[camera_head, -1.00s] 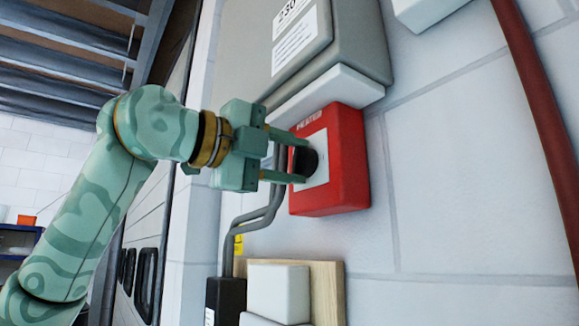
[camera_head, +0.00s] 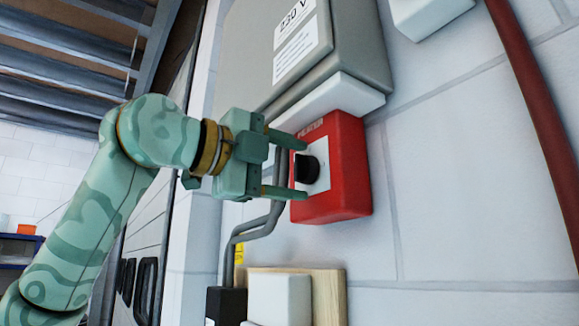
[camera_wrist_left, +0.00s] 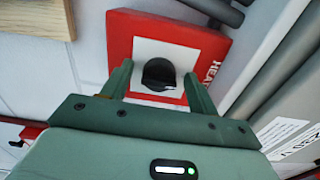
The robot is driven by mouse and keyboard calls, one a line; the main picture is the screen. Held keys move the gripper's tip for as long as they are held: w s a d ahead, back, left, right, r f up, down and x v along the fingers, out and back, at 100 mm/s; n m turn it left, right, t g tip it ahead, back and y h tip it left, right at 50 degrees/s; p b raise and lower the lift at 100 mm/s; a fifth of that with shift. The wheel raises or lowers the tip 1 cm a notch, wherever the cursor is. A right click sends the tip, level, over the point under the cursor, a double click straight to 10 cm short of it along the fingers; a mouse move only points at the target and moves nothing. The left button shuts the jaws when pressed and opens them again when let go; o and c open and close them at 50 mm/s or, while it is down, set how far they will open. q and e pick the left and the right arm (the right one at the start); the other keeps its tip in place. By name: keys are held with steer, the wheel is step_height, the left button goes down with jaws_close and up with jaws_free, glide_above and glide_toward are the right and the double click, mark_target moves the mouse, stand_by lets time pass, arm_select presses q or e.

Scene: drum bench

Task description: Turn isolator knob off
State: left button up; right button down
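The isolator is a red box (camera_head: 350,165) on the wall, with a pale plate and a black knob (camera_head: 307,168) on its face. My left gripper (camera_head: 300,168) is in front of the box, its two fingers spread above and below the knob with a gap to each side. In the left wrist view the knob (camera_wrist_left: 159,74) sits between the open fingertips (camera_wrist_left: 157,83), and neither finger touches it. My right gripper is in neither view.
A grey cabinet (camera_head: 350,45) marked 230 V hangs above the red box. Grey conduits (camera_head: 262,222) run beside it. A wooden board with a white box (camera_head: 279,298) is below. A red pipe (camera_head: 540,110) runs down the wall at right.

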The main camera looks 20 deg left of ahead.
arm_select(q)
steer(key=b+v, duration=0.1)
steer(key=v, duration=1.5)
steer(key=shift+s, duration=0.2)
steer(key=shift+w+a+f, duration=0.1)
